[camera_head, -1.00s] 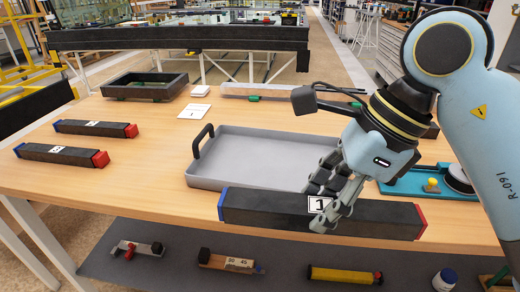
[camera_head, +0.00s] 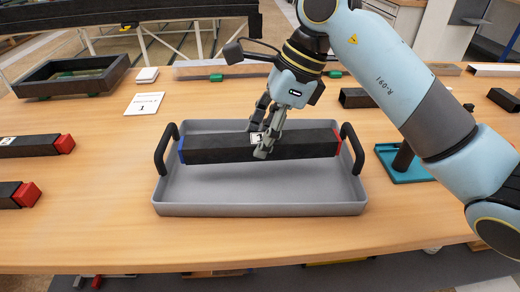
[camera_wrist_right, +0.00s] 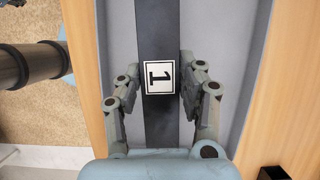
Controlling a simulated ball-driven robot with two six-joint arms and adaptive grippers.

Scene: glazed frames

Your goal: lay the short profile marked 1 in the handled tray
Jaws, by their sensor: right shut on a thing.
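The short profile marked 1 (camera_head: 215,150) is a dark bar with a blue left end, a red right end and a white label. My right gripper (camera_head: 261,136) is shut on it near the middle, its fingers on both sides of the label. In the right wrist view the profile (camera_wrist_right: 158,30) runs between the fingers, over grey tray surface. The grey handled tray (camera_head: 260,209) has a black handle at each end. The profile lies lengthwise between the handles, over the tray's rear part. I cannot tell whether it touches the floor. My left gripper is out of view.
Two dark profiles with red ends (camera_head: 30,146) (camera_head: 8,196) lie at the left. A card marked 1 (camera_head: 144,103) and a dark box (camera_head: 70,78) are behind. A teal stand (camera_head: 408,172) is right of the tray. The table front is clear.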

